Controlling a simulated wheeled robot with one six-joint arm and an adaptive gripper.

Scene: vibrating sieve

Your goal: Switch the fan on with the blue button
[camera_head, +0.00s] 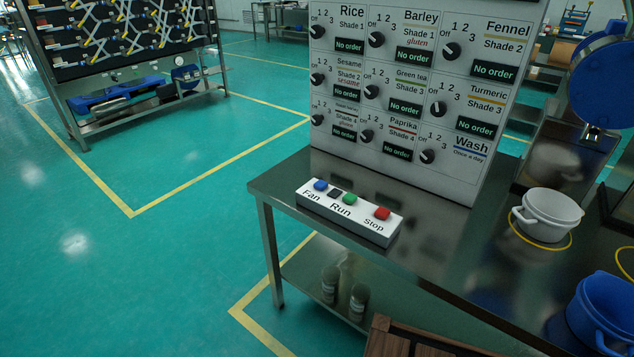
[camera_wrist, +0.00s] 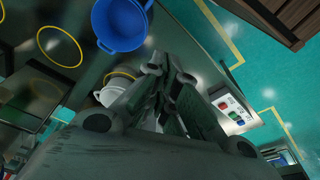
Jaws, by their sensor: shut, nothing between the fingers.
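The white button box (camera_head: 347,213) sits near the front left corner of the steel table. Its blue button (camera_head: 320,185) is at the left end, above the word Fan. A green button (camera_head: 350,198) is above Run and a red button (camera_head: 382,213) above Stop. A small dark square lies between blue and green. The button box also shows in the wrist view (camera_wrist: 233,110), right of my gripper and apart from it. My gripper (camera_wrist: 170,70) is shut and empty in the wrist view, and is not seen in the head view.
A panel of dials and "No order" displays (camera_head: 400,100) stands behind the button box. A white pot (camera_head: 547,215) and a blue pot (camera_head: 603,312) are to the right on the table (camera_head: 440,240). A brown slatted object (camera_head: 400,340) is at the front. Floor at left is open.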

